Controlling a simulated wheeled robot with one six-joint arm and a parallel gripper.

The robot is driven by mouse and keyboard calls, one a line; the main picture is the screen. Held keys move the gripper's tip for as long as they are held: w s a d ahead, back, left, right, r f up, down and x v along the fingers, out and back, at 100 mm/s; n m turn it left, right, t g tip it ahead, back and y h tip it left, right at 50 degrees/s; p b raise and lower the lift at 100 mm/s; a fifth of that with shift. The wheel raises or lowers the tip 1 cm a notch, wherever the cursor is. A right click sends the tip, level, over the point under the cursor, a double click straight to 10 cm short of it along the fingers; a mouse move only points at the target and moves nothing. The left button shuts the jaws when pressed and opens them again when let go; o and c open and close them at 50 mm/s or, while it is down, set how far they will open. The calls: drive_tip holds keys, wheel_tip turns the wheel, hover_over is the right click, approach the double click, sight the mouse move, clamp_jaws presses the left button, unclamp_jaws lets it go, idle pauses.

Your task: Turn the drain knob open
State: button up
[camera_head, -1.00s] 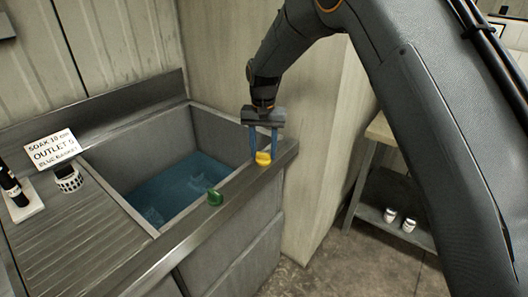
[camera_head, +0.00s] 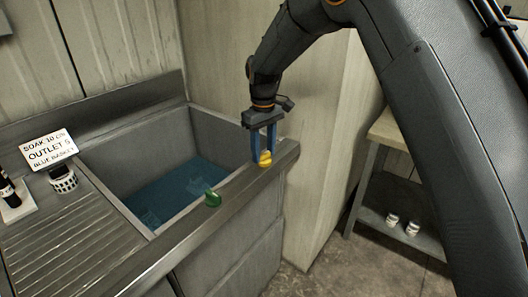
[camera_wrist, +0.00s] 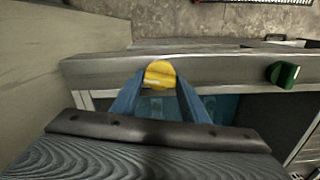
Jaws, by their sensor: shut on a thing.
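A yellow knob (camera_head: 265,158) sits on the front rim of the sink, near its right end. My gripper (camera_head: 264,150) points down over it with its two blue fingers on either side, shut on the knob. In the wrist view the yellow knob (camera_wrist: 160,74) shows between the blue fingertips (camera_wrist: 159,82). A green knob (camera_head: 212,197) stands on the same rim to the left, untouched; it also shows at the right of the wrist view (camera_wrist: 284,75). Which knob is the drain knob is not marked in view.
The metal sink (camera_head: 190,230) holds blue water (camera_head: 175,190). A shelf (camera_head: 425,236) with two white jars is at right.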

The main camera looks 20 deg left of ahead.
sight(263, 154)
drive_tip(key=shift+a+r+n, duration=0.1)
drive_tip(key=shift+n, duration=0.9)
drive_tip(key=o, duration=1.1)
drive_tip(key=shift+c, duration=0.2)
drive_tip(key=shift+r+b, duration=1.15)
drive_tip(key=shift+r, duration=2.75)
